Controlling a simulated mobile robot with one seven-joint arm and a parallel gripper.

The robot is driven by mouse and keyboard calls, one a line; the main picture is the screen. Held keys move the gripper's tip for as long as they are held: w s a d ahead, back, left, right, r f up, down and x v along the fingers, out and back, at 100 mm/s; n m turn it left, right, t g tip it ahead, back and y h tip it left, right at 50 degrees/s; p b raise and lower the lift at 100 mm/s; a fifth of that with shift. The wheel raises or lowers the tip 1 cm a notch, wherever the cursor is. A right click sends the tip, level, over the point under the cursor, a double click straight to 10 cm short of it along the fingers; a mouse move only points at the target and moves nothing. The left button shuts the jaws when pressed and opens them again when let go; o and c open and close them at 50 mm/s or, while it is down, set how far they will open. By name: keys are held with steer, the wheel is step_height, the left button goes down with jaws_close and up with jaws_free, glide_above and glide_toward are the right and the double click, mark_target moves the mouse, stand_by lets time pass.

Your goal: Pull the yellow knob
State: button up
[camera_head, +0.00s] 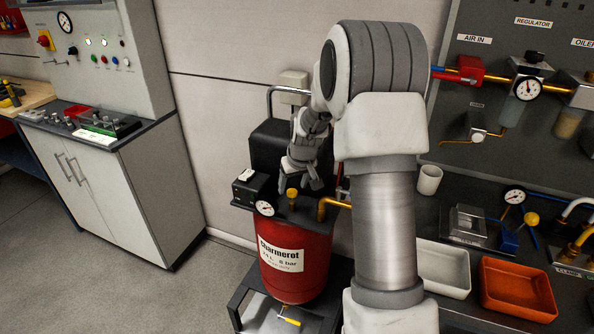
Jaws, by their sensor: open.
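A small yellow knob (292,195) stands on top of the red air tank (296,262), beside a round gauge. My gripper (301,180) points down just above the knob, slightly to its right in the picture. Its fingers are apart and nothing shows between them. I cannot tell whether a finger touches the knob. Another yellow ball-shaped knob (532,219) is on the bench at the right, well away from my gripper. A yellow handle (290,321) shows low under the tank.
My arm hides part of the wall and bench. A brass pipe (328,204) and black compressor parts (276,150) are close to my gripper. A white tray (443,268) and an orange tray (517,289) lie on the right bench. A control cabinet (122,190) stands left, with open floor before it.

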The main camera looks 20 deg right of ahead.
steer(key=v, duration=1.7)
steer(key=shift+s, duration=0.1)
